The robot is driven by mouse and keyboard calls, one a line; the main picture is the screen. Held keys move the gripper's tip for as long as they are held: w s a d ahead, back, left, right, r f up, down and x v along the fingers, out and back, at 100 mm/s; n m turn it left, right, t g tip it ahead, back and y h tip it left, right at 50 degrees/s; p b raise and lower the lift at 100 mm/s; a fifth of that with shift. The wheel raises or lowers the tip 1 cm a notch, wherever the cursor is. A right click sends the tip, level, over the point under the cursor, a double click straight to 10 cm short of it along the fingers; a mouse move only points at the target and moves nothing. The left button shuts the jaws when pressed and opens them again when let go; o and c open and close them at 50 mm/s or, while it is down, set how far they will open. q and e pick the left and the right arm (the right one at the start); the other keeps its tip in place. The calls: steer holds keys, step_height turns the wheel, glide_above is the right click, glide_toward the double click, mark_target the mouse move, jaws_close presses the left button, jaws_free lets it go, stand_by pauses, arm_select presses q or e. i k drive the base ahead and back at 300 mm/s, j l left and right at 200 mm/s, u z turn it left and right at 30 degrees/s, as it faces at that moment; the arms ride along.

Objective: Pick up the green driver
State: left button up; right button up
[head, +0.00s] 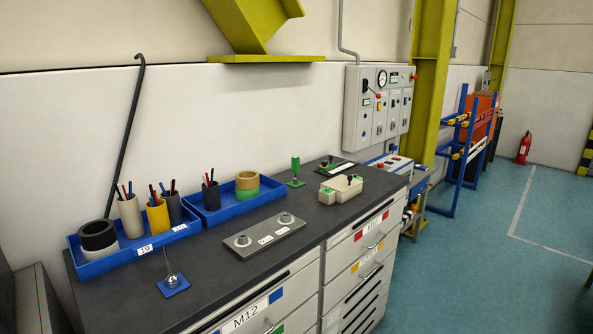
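A small upright thing with a green handle (296,164), which looks like the green driver, stands on a small green square base (296,182) toward the back of the dark worktop. It is just right of the blue tray with the tan and green rings. Nothing touches its handle. Its thin lower part is too small to make out clearly. Neither of my grippers shows in this view.
The dark worktop (215,274) holds blue trays (103,265) with pen cups and rings, a grey plate with two knobs (264,236), a blue square stand (174,287) and a beige box (345,189). Drawers lie below. The floor at right (480,270) is clear.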

mark_target(295, 159)
steer(key=i+l, duration=0.85)
steer(key=l, duration=0.2)
steer(key=i+l+u, duration=0.1)
steer(key=i+l, duration=0.75)
steer(key=l, duration=0.2)
